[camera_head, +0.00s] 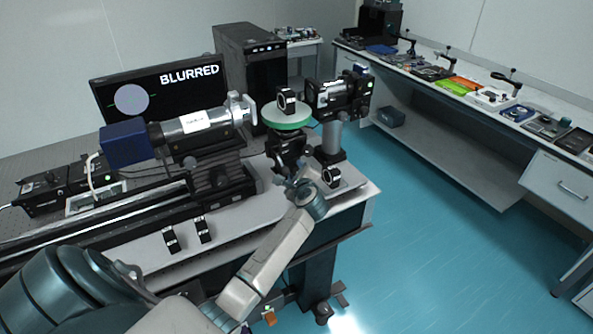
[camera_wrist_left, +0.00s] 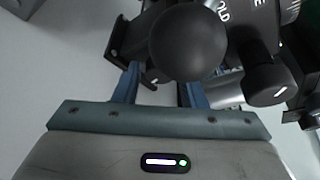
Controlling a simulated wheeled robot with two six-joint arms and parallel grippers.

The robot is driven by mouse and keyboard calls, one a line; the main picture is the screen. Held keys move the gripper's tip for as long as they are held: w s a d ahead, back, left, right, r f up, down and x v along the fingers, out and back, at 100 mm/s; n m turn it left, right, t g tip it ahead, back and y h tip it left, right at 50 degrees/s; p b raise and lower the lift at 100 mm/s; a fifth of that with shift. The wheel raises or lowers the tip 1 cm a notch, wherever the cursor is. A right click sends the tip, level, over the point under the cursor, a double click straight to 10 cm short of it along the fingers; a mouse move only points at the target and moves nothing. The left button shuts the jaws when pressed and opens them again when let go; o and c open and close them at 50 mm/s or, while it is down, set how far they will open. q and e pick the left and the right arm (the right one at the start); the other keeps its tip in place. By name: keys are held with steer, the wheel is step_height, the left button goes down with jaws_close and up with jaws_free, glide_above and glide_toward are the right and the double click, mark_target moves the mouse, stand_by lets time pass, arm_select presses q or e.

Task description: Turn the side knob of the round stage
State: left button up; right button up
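The round stage (camera_head: 285,143) is a black mount under a pale green disc (camera_head: 287,118), near the table's right end. My left gripper (camera_head: 291,180) is low at the front of this stage; its fingertips are small and partly lost against dark parts in the head view. In the left wrist view the blue fingers (camera_wrist_left: 160,85) stand apart. A dark piece with a white mark (camera_wrist_left: 152,81) shows between them, close to the left finger. A big black ball-like knob (camera_wrist_left: 187,43) covers part of the right finger. Another marked black knob (camera_wrist_left: 268,84) is at right. Contact cannot be told. My right gripper is out of view.
A monitor (camera_head: 131,99) reads BLURRED over a grey disc. A camera tube (camera_head: 197,124) stands left of the stage and a black optical unit (camera_head: 338,97) stands right of it. Two small black mounts (camera_head: 187,234) stand on the table front. The floor at right is clear.

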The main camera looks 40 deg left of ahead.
arm_select(q)
steer(key=c, duration=0.7)
steer(key=shift+m, duration=0.3)
steer(key=o, duration=0.7)
